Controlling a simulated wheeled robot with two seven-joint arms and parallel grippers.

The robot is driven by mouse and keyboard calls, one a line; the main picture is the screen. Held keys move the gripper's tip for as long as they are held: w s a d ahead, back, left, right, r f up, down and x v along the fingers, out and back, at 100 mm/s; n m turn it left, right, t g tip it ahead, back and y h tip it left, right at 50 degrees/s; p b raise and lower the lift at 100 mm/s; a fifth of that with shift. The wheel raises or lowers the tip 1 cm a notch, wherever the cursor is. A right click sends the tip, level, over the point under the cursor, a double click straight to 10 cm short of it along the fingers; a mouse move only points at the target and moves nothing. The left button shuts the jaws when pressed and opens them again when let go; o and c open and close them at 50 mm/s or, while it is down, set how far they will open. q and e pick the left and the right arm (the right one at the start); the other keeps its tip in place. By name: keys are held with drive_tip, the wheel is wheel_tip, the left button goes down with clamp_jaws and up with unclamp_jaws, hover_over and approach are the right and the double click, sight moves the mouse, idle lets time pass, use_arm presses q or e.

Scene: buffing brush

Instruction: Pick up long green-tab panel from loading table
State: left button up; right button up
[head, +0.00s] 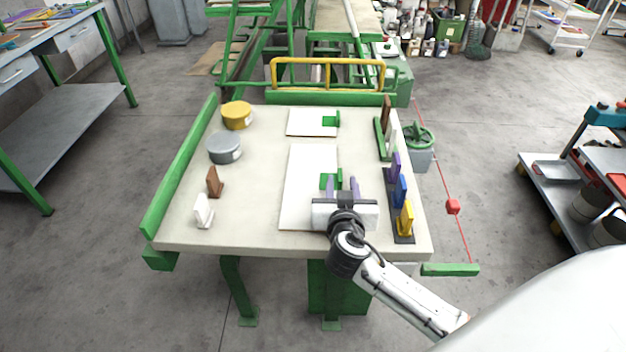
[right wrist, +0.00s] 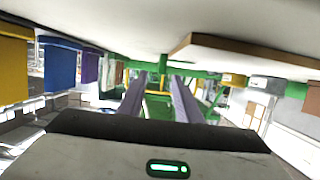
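The long green-tab panel is a white rectangle (head: 300,205) lying flat on the loading table (head: 262,180), with a green tab (head: 328,180) on its right side. My right gripper (head: 342,184) is low over the panel's right part, with its two purple fingers open. In the upside-down right wrist view, the green tab (right wrist: 159,106) shows between the parted fingers (right wrist: 158,92); I cannot tell whether they touch it. The panel (right wrist: 250,42) also shows there, with a brown edge. The gripper body hides part of the panel. My left gripper is not in view.
A shorter white panel (head: 306,122) with a green tab lies farther back. Purple, blue (head: 399,191) and yellow (head: 405,218) blocks stand close right of the gripper. Yellow (head: 237,115) and grey (head: 224,148) tins and brown and white blocks stand left. Green rails edge the table.

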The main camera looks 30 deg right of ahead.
drive_tip(key=shift+x, duration=1.4)
drive_tip(key=shift+a+f, duration=0.1)
drive_tip(key=shift+a, duration=0.05)
clamp_jaws()
